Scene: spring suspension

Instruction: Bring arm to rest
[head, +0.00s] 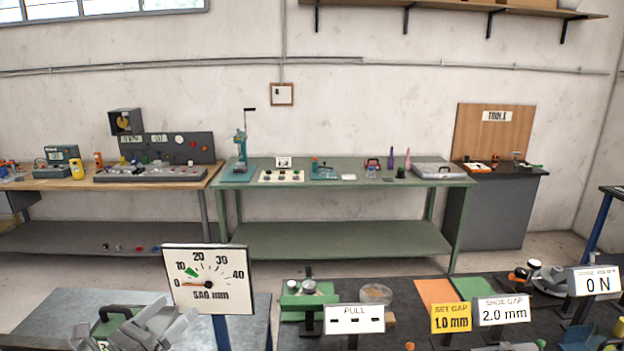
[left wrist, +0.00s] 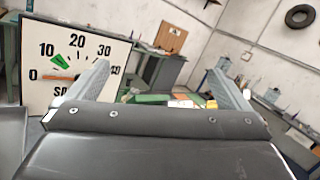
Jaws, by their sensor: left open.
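My left gripper (head: 170,314) is at the bottom left of the head view, low over the grey metal table. In the left wrist view its two grey fingers (left wrist: 160,78) stand wide apart with nothing between them. The sag gauge (head: 208,281), a white dial marked in mm, stands just behind and to the right of this gripper. Its red needle points near 0. The gauge also fills the left of the left wrist view (left wrist: 75,58), close beside the left finger. My right gripper does not show in either view.
A dark bench holds a green fixture (head: 309,298), a PULL sign (head: 354,319), a yellow SET GAP sign (head: 451,318), a SHOE GAP sign (head: 503,311) and a 0 N readout (head: 596,281). A green object (head: 110,326) lies beside my left gripper. Workbenches line the back wall.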

